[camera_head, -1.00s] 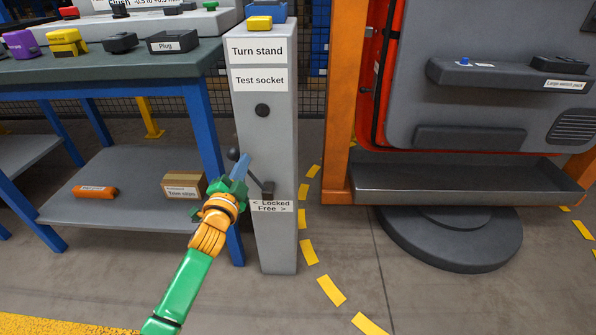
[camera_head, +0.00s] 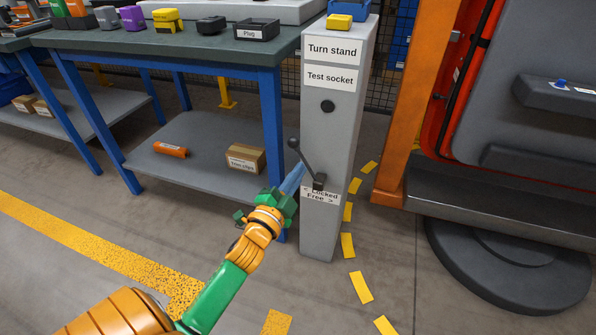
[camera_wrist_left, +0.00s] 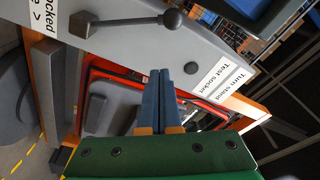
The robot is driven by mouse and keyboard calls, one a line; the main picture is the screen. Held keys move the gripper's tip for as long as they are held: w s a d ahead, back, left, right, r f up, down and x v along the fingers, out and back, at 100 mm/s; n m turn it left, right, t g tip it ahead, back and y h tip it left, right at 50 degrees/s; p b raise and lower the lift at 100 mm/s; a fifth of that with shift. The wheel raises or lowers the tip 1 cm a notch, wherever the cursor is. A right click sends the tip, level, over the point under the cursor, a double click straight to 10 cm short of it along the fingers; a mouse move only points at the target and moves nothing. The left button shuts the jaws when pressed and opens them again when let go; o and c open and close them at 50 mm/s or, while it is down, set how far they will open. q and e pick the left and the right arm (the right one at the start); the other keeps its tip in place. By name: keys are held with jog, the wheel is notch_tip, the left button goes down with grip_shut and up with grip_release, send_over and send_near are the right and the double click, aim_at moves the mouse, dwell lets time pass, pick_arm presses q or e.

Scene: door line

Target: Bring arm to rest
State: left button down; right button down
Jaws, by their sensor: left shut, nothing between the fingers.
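My left arm reaches in from the bottom of the head view. Its gripper (camera_head: 292,180) is shut and empty, with the blue fingers together, in front of the lower part of the grey post (camera_head: 335,120). The black lever (camera_head: 306,163) on the post tilts up to the left, with its round knob at the upper end, just above the fingertips. In the left wrist view the closed fingers (camera_wrist_left: 158,90) point at the scene, and the lever (camera_wrist_left: 130,22) lies above them, apart from them. My right gripper does not show.
A workbench (camera_head: 210,50) with a lower shelf (camera_head: 190,172) stands left of the post. An orange frame (camera_head: 415,100) with a red and grey door panel (camera_head: 540,100) stands to the right. Yellow floor dashes (camera_head: 347,245) run past the post. The floor at left is open.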

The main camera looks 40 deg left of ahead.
pick_arm(q)
jog(key=shift+s, duration=0.15)
jog(key=shift+f, duration=0.1)
